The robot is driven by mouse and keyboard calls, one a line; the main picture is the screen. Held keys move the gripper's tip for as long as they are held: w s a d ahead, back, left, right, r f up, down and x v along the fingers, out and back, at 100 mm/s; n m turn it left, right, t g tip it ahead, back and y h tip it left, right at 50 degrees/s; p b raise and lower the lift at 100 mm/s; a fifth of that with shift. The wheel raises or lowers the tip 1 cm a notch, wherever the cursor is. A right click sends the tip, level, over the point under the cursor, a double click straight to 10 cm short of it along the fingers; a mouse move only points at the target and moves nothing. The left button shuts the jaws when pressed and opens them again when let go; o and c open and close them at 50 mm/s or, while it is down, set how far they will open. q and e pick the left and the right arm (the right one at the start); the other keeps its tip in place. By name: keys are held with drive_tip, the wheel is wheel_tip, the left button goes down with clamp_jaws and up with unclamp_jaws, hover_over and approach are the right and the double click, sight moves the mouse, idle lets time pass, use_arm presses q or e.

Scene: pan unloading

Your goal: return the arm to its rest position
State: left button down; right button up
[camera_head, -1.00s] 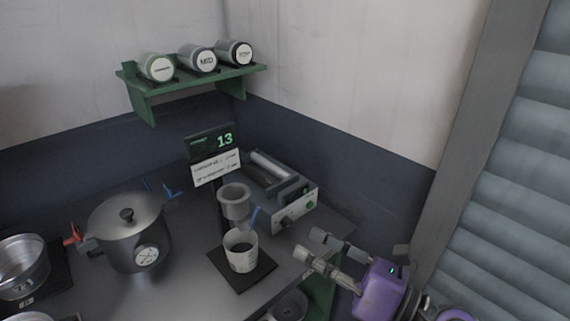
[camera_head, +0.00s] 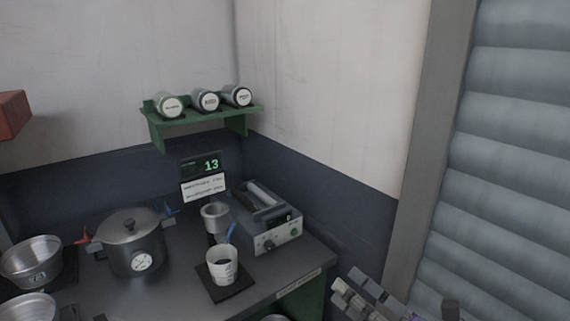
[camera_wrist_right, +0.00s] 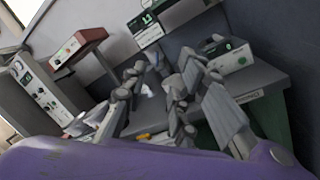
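My right gripper (camera_head: 348,282) is low in the head view, right of the bench corner, with its grey fingers apart and nothing seen between them. In the right wrist view its fingers (camera_wrist_right: 158,78) also stand apart, with the purple wrist body across the bottom. It appears clear of the bench. My left gripper is not in view.
The bench (camera_head: 175,288) holds a lidded pot (camera_head: 134,250), metal pans (camera_head: 32,262), a white cup (camera_head: 222,268) on a dark pad and a grey device (camera_head: 277,236). A green shelf (camera_head: 200,118) carries several canisters. A shutter (camera_head: 510,160) stands at right.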

drive_tip(key=w+d+f+m+t+h, duration=0.45)
drive_tip(key=d+m+h, duration=0.2)
drive_tip(key=m, duration=0.75)
drive_tip(key=s+d+f+m+g+h, duration=0.2)
drive_tip(key=s+d+f+m+h, duration=0.1)
drive_tip(key=f+m, duration=0.5)
drive_tip(key=s+d+f+m+g+h, duration=0.25)
drive_tip(key=f+m+h, duration=0.2)
drive_tip(key=f, duration=0.45)
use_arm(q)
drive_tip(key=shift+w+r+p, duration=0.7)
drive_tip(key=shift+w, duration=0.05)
use_arm(e)
drive_tip(key=s+a+f+m+g, duration=0.2)
drive_tip(key=s+f+m+g, duration=0.1)
drive_tip(key=s+f, duration=0.6)
drive_tip(key=s+a+f+m+g, duration=0.2)
drive_tip(key=s+f+m, duration=0.4)
drive_tip(key=s+f, duration=0.3)
drive_tip(key=s, duration=0.3)
drive_tip(key=shift+s+a+g+y, duration=0.15)
drive_tip(key=shift+a+g+y, duration=0.2)
drive_tip(key=shift+g+y, duration=0.05)
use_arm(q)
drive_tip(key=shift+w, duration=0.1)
use_arm(e)
drive_tip(key=shift+f, duration=0.1)
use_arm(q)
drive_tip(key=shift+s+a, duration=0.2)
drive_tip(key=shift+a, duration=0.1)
